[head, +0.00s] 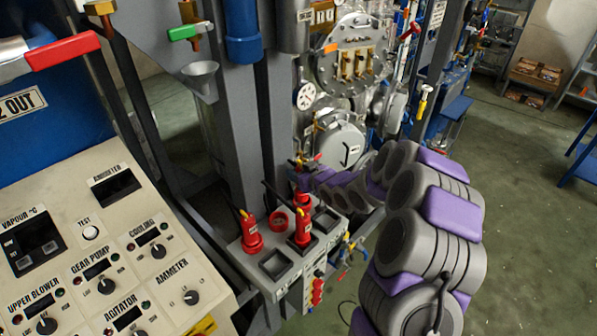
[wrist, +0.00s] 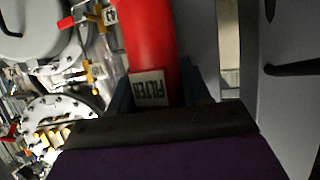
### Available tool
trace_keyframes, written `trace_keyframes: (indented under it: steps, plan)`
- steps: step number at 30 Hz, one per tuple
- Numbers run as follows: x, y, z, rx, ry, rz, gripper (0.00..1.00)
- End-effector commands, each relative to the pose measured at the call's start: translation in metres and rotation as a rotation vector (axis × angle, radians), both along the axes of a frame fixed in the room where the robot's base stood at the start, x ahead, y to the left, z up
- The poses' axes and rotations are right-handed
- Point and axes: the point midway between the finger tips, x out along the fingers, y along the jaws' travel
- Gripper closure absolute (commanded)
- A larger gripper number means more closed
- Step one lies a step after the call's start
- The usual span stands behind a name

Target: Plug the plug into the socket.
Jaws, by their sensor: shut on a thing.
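My gripper (head: 303,170) is at the back edge of the grey socket box (head: 289,284), reached from the right by my grey and purple arm. In the wrist view it is shut on a red plug (wrist: 150,40), a thick red cylinder with a white label between the dark fingers. In the head view a red part (head: 302,201) shows just below my gripper; I cannot tell if it is the held plug.
A cream control panel (head: 110,260) with knobs fills the lower left. Grey steel posts (head: 240,130) rise behind the box. Vessels and pipework (head: 345,140) crowd the back. Open green floor (head: 530,210) lies at the right.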

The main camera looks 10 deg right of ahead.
Motion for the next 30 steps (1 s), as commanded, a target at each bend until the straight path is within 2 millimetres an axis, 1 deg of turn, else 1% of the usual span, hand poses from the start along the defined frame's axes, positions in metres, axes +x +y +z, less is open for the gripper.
trace_keyframes:
  steps: [15,30]
  plan:
    - [0.0,-0.002,0.0,0.0,-0.001,0.0,0.94]
    - [0.0,-0.001,-0.01,0.0,-0.001,0.0,0.94]
